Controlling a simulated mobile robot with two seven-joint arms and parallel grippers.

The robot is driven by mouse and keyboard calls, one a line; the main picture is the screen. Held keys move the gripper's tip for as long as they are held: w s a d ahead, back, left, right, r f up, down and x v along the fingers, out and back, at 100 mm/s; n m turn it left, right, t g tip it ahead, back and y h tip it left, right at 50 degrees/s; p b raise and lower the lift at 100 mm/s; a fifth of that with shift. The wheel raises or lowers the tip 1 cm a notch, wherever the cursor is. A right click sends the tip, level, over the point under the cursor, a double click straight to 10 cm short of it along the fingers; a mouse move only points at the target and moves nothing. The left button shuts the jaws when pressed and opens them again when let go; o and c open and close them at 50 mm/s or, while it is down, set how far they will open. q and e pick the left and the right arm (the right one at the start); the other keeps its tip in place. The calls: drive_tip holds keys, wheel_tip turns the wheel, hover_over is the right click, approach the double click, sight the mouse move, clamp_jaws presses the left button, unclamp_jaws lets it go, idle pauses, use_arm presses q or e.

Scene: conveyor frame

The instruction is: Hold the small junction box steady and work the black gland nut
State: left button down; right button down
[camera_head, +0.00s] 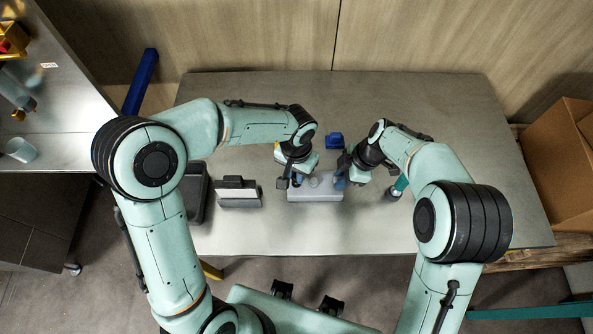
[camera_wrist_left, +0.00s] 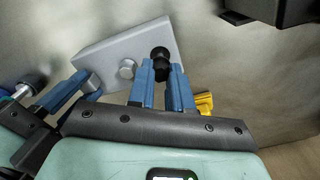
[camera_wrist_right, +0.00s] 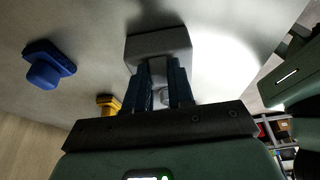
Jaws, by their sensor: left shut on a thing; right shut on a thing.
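The small grey junction box (camera_head: 315,188) lies on the metal table between my two grippers. My right gripper (camera_head: 341,180) is at the box's right end in the head view. In the right wrist view its fingers (camera_wrist_right: 160,65) are shut on the box (camera_wrist_right: 160,43), and they partly hide it.
A blue part (camera_head: 334,140) sits behind the box. A yellow part (camera_wrist_right: 107,104) lies close by. A dark block with a pale face (camera_head: 238,196) and a black tray (camera_head: 196,195) stand to the left. A teal-handled item (camera_head: 399,186) lies right. The table's front is clear.

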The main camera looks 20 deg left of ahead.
use_arm(q)
drive_tip(key=shift+f, duration=0.1)
drive_tip(key=shift+f, duration=1.05)
